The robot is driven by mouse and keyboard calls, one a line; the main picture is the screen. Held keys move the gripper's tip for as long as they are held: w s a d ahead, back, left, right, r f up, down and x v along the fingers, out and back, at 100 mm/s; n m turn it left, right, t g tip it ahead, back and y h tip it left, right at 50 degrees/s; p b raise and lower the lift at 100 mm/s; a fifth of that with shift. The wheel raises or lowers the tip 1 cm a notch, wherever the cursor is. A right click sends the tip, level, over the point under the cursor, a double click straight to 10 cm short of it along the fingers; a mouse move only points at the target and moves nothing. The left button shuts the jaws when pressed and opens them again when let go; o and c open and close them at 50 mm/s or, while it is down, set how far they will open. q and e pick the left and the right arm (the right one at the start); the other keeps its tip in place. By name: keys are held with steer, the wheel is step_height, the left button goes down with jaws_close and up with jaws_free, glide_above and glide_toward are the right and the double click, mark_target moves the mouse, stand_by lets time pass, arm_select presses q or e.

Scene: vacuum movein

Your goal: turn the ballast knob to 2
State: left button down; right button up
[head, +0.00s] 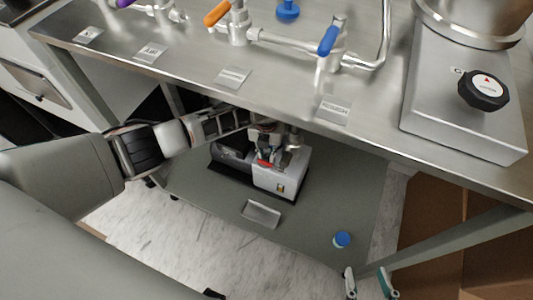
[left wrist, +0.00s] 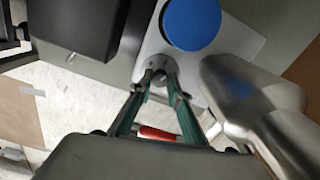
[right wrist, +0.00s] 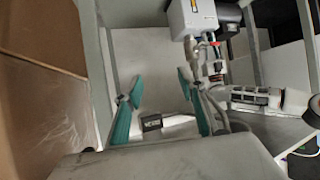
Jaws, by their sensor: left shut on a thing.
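The vacuum pump, a white box (head: 283,178) with a dark motor (head: 232,154), sits on the lower shelf under the bench. It also shows in the right wrist view (right wrist: 194,17). My left gripper (head: 269,150) reaches down onto the pump's top. In the left wrist view its teal fingers (left wrist: 160,82) are closed around a small grey knob (left wrist: 158,77), next to a big blue cap (left wrist: 192,22). The knob's marks and setting are not readable. My right gripper (head: 367,280) is open and empty near the shelf's front; its fingers also show in the right wrist view (right wrist: 159,85).
The steel bench top (head: 190,60) hangs over the pump, with valves and label plates. A silver pipe (left wrist: 245,95) stands close beside my left fingers. A grey plate (head: 262,214) and a blue-capped bottle (head: 342,239) are on the shelf. A hotplate (head: 465,110) stands at right.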

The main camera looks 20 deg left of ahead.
arm_select(q)
steer(key=m, duration=0.5)
steer(key=shift+s+f+b, duration=0.15)
steer(key=shift+f+b, duration=0.05)
steer(key=shift+b, duration=0.1)
steer(key=shift+m, duration=1)
arm_select(e)
steer(key=shift+a+r, duration=0.2)
steer(key=shift+a, duration=0.05)
arm_select(q)
steer(key=shift+m, duration=0.4)
arm_select(e)
steer(key=shift+w, duration=0.1)
arm_select(q)
steer(key=c, duration=2.2)
jaws_free()
steer(key=shift+o, duration=0.2)
steer(key=shift+r, duration=0.15)
arm_select(e)
steer(key=shift+r, duration=0.15)
